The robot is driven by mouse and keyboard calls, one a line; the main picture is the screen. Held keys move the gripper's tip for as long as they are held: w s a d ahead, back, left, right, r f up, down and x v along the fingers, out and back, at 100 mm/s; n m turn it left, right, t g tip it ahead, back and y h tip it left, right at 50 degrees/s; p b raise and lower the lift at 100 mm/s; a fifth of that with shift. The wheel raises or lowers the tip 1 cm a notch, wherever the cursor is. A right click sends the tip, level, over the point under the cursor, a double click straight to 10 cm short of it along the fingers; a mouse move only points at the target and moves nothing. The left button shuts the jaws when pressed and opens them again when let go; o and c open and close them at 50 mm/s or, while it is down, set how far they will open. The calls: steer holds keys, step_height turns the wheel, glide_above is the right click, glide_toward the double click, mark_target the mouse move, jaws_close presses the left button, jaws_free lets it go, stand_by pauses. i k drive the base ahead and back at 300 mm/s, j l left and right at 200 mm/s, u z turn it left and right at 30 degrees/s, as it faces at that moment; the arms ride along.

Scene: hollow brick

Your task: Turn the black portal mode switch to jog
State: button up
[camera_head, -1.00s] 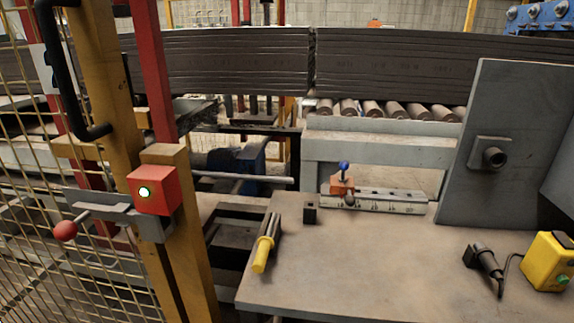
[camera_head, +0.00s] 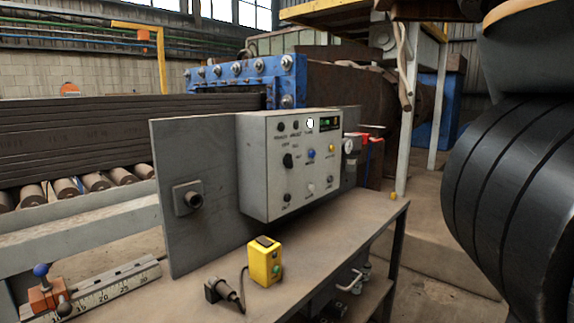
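A grey control box (camera_head: 258,165) stands on the bench in front of a grey upright plate. A black knob (camera_head: 288,160) sits at the left of its front face, and looks like the mode switch. Its pointer direction and the small labels around it are too small to read. A smaller dark knob (camera_head: 287,197) sits lower on the same face. A blue button (camera_head: 311,153) is right of the black knob. My gripper is not in view.
The bench (camera_head: 330,240) also bears a yellow box (camera_head: 264,262) with a green button and a dark corded tool (camera_head: 224,291). A scale rail (camera_head: 110,287) with a blue-knobbed stop is at lower left. Large black ribbed shapes block the right edge.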

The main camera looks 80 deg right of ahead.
mark_target(288, 160)
steer(key=z, duration=1.8)
